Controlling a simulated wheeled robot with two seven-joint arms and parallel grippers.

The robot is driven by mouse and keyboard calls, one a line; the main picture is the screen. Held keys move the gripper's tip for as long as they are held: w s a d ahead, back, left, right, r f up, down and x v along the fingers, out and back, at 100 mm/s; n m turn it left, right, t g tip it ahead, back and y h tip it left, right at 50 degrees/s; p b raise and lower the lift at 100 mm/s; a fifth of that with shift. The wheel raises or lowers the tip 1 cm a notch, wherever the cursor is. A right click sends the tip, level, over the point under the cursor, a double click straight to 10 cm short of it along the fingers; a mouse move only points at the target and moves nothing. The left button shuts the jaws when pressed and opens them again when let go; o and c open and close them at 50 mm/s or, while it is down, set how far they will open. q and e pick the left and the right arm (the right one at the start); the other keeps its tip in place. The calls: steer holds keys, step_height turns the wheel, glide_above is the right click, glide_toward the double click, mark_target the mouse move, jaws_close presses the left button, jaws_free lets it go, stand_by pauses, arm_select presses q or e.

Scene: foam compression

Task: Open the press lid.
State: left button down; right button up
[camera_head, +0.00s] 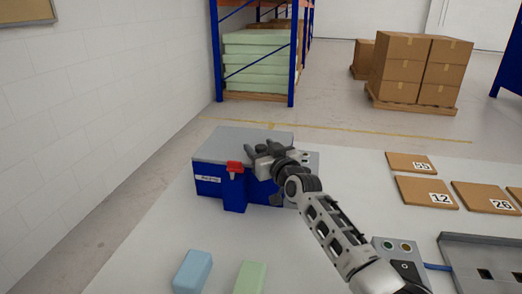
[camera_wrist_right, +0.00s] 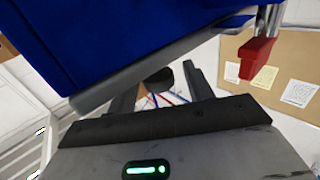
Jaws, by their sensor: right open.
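The press (camera_head: 235,190) is a blue box on the table at left centre, with a flat grey lid (camera_head: 228,145) that lies shut on top. A red handle (camera_head: 235,167) stands at its front edge and also shows at the upper right of the right wrist view (camera_wrist_right: 258,58). My right gripper (camera_head: 264,148) is open and empty, over or beside the right part of the lid. In the right wrist view its fingers (camera_wrist_right: 163,82) are apart, close to the grey edge and blue side of the press. I cannot tell whether they touch it. My left gripper is out of view.
A blue foam block (camera_head: 192,271) and a green foam block (camera_head: 250,277) lie at the front. Numbered brown plates (camera_head: 427,193) lie at right. A control box (camera_head: 400,258) and a grey metal tray (camera_head: 480,245) are at front right. Bare table (camera_head: 150,235) lies left of the blue block.

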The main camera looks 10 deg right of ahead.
steer(key=shift+w+a, duration=0.1)
steer(key=shift+w, duration=0.15)
jaws_close()
steer(key=shift+w+r+p, duration=0.1)
steer(key=shift+r+p, duration=0.6)
steer(key=shift+p, duration=0.15)
steer(key=shift+m+g, duration=0.5)
steer(key=shift+g, duration=0.1)
steer(key=r+p, duration=0.1)
steer(key=w+r+p, duration=0.1)
steer(key=r, duration=0.1)
steer(key=r+p, duration=0.1)
steer(key=shift+w+d+r, duration=0.2)
steer(key=shift+d, duration=0.15)
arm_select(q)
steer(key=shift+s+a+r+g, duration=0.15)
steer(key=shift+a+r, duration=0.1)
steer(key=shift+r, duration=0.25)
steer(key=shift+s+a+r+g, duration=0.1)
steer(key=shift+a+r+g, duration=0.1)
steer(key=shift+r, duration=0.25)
arm_select(e)
steer(key=w+d+r+m+g, duration=0.1)
steer(key=w+r+m+g, duration=0.1)
steer(key=w+r+g, duration=0.1)
steer(key=shift+w+d+r+h, duration=0.15)
steer(key=shift+w+r+h, duration=0.3)
steer(key=shift+r, duration=0.45)
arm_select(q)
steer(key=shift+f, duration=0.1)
